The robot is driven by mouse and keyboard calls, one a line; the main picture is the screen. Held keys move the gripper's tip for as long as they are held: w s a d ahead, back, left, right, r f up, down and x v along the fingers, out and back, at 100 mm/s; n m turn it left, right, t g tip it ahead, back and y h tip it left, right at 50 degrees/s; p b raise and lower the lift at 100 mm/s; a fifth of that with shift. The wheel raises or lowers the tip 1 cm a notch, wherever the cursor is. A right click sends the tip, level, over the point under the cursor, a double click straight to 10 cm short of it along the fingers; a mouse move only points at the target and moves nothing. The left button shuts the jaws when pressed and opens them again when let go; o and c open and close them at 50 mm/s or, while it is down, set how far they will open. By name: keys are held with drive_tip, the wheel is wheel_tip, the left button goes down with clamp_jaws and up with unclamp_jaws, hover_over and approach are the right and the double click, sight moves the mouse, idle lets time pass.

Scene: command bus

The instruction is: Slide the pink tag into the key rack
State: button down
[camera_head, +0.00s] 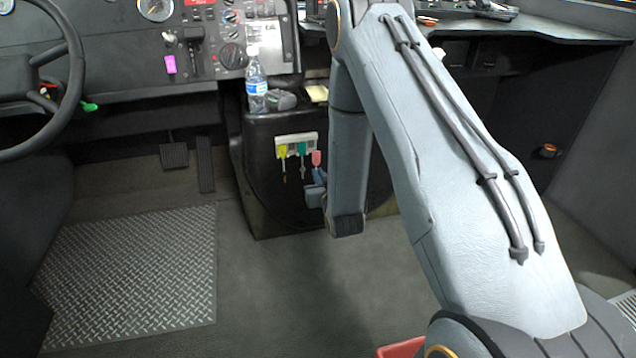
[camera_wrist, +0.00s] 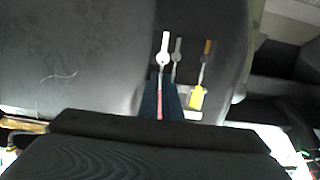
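The white key rack (camera_head: 296,139) is on the front of the dark console in the head view. A strip of it shows in the wrist view (camera_wrist: 192,115). The pink tag (camera_head: 316,158) is at the rack's right end; I cannot tell whether it touches the rack. In the wrist view a thin pink strip of the tag (camera_wrist: 160,107) shows between the blue fingers of my gripper (camera_wrist: 162,95), which look shut on it. A pale key (camera_wrist: 162,52) extends beyond them. In the head view my gripper (camera_head: 318,176) is just below the tag.
A yellow tag (camera_head: 282,151) and a green tag (camera_head: 300,149) with keys hang on the rack, left of the pink one. A water bottle (camera_head: 256,85) and a dark object (camera_head: 281,100) stand on the console. The floor (camera_head: 290,280) in front is mostly clear.

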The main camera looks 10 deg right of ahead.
drive_tip(key=shift+w, duration=0.4)
drive_tip(key=w+b, duration=0.2)
drive_tip(key=w, duration=0.1)
drive_tip(key=shift+w, duration=0.25)
drive_tip(key=shift+w+p, duration=0.35)
drive_tip(key=shift+w, duration=1.05)
idle(2.3)
idle(0.6)
drive_tip(key=c, duration=1.9)
unclamp_jaws()
drive_tip(key=shift+f, duration=0.1)
drive_tip(key=shift+s+p, duration=0.9)
drive_tip(key=shift+s, duration=0.55)
